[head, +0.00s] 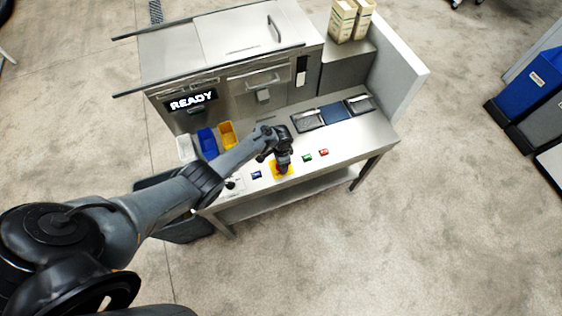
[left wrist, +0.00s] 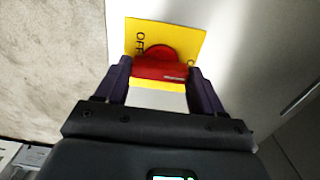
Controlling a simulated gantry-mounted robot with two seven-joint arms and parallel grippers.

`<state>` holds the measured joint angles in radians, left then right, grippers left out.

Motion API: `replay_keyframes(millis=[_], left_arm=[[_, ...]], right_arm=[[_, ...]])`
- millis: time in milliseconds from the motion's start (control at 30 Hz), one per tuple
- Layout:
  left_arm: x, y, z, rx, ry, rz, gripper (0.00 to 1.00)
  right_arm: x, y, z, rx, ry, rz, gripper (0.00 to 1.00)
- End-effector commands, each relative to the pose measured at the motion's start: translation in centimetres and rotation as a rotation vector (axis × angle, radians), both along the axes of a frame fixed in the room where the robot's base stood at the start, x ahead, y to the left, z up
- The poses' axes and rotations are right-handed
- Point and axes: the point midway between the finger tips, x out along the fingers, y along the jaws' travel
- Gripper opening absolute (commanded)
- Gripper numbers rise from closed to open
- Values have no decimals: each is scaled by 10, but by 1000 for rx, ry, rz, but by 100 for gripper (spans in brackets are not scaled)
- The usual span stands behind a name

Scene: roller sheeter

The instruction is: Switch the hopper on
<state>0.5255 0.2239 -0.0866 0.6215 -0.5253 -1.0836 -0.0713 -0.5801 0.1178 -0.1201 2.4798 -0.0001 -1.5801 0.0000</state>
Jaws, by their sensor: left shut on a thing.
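A yellow switch plate (left wrist: 190,42) with a red rotary knob (left wrist: 158,58) fills the top of the left wrist view. The letters "OFF" show at the plate's left, and part of another label starting with "O" shows at its right. My left gripper (left wrist: 160,72) has a finger on each side of the red knob and is shut on it. In the head view the yellow plate (head: 274,174) lies on the steel bench, with my left gripper (head: 283,168) over it, hiding the knob. I cannot tell which label the knob points to. My right gripper is not in view.
A display (head: 193,101) on the machine reads "READY". A blue button (head: 256,175), a green button (head: 308,157) and a red button (head: 324,152) sit along the bench's front edge. Small bins (head: 207,142) stand left of my wrist. Shallow trays (head: 309,121) lie at the back right.

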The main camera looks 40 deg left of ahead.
Motion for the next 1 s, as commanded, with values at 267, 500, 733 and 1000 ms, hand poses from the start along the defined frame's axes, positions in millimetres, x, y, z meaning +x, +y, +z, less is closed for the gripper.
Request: replay_keyframes(millis=[267,500,733,1000], left_arm=[[0,0,0,0,1,-3,94],[0,0,0,0,1,-1,94],[1,0,18,0,-1,0,94],[0,0,63,0,-1,-1,94]], right_arm=[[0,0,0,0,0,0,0],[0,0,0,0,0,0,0],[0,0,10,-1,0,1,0],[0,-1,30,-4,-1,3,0]])
